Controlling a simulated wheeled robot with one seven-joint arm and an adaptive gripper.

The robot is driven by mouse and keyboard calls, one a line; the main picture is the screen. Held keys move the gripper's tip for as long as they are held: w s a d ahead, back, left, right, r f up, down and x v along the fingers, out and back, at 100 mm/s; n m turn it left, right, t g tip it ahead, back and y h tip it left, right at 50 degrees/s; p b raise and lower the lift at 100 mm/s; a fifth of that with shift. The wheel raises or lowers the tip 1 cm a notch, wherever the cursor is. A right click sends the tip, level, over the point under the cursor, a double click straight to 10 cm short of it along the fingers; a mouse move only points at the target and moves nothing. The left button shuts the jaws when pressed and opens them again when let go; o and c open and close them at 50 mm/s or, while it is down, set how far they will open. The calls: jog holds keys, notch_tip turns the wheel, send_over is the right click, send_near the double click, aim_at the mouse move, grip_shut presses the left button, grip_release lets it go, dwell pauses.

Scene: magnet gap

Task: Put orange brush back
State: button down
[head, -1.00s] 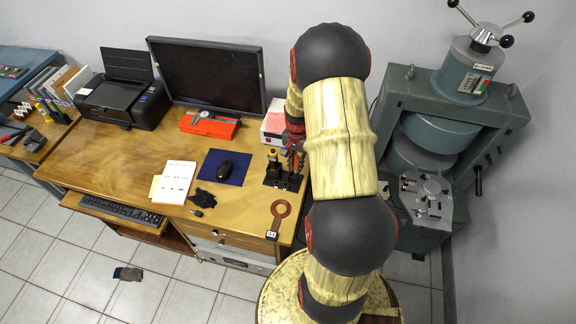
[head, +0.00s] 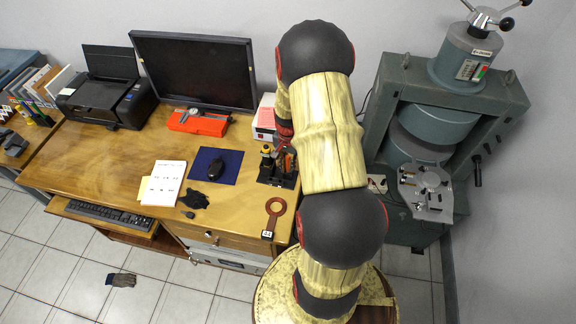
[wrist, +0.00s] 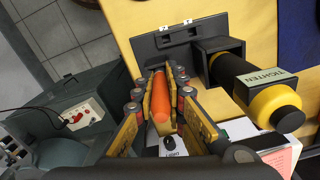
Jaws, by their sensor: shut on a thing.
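The orange brush (wrist: 160,102) is held lengthwise between the two fingers of my gripper (wrist: 163,90) in the wrist view. Its far end is hidden between the fingertips, by the dark holder (wrist: 150,46). I cannot tell whether that end is inside a slot. The black and yellow tool marked TIGHTEN (wrist: 262,92) stands in the square socket to the right of the brush. In the head view, a bit of orange brush (head: 290,158) shows over the holder (head: 268,178) at the desk's right edge. My arm hides most of my gripper there.
The green press (head: 440,110) is right of my arm.

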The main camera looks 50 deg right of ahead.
jog(key=shift+s+a+f, duration=0.2)
jog(key=shift+f, duration=0.3)
jog(key=c, duration=1.9)
grip_release()
jog(key=shift+s+a+f, duration=0.1)
jog(key=shift+f, duration=0.1)
jog(key=shift+o, duration=0.4)
jog(key=shift+f, duration=0.1)
jog(key=shift+r, duration=0.2)
